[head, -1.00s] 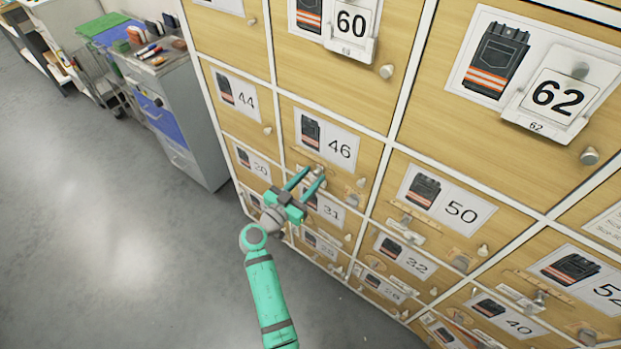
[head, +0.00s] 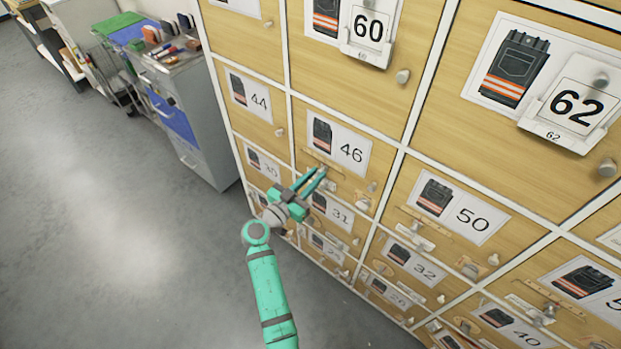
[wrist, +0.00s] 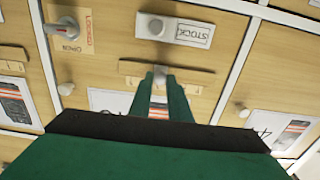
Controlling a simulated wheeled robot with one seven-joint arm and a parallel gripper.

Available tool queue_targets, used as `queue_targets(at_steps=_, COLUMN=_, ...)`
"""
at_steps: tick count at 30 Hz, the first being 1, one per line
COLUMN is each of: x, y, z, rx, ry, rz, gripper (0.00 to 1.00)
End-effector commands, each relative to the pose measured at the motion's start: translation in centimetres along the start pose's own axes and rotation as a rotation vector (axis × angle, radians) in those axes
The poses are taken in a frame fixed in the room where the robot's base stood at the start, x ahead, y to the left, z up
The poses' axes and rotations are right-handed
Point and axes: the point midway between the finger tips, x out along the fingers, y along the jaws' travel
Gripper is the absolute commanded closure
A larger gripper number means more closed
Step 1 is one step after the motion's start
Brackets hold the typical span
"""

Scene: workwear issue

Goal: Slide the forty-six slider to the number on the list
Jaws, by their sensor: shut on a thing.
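The forty-six door has a picture card (head: 340,142) reading 46, with a pale scale strip (wrist: 197,80) below it. My gripper (head: 320,171) is at this strip, its fingers pointing at the door. The knob sits partway along the strip. The strip's marks are too small to read, and the fingers hide part of it.
A STOCK plate (wrist: 193,31) with a round knob and a turn latch (wrist: 66,33) by a LOCKED label share the door. Neighbouring doors 44 (head: 249,93), 50 (head: 457,207) and 31 (head: 333,210) have projecting knobs. A drawer cabinet (head: 185,115) stands at left; the floor between is clear.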

Motion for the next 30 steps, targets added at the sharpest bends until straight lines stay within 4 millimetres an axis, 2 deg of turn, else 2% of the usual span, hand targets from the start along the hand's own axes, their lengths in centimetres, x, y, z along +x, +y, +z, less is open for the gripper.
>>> queue_targets(at_steps=4, x=0.1, y=0.1, z=0.0, rx=0.0, ry=-0.001, rz=0.001, gripper=1.0)
queue_targets(at_steps=5, x=0.1, y=0.1, z=0.0, rx=0.0, ry=-0.001, rz=0.001, gripper=0.76)
queue_targets(at_steps=6, x=0.1, y=0.1, z=0.0, rx=0.0, ry=-0.001, rz=0.002, gripper=0.67)
queue_targets(at_steps=7, x=0.1, y=0.1, z=0.0, rx=0.0, ry=-0.001, rz=0.002, gripper=0.65)
queue_targets(at_steps=15, x=0.1, y=0.1, z=0.0, rx=0.0, ry=0.0, rz=0.002, gripper=0.65)
queue_targets(at_steps=19, x=-0.7, y=0.1, z=0.0, rx=0.0, ry=0.0, rz=0.001, gripper=0.65)
queue_targets(at_steps=23, x=-2.6, y=0.0, z=0.1, rx=-0.001, ry=0.0, rz=-0.002, gripper=0.65)
queue_targets(at_steps=30, x=-7.2, y=0.0, z=0.0, rx=0.0, ry=0.0, rz=-0.001, gripper=0.65)
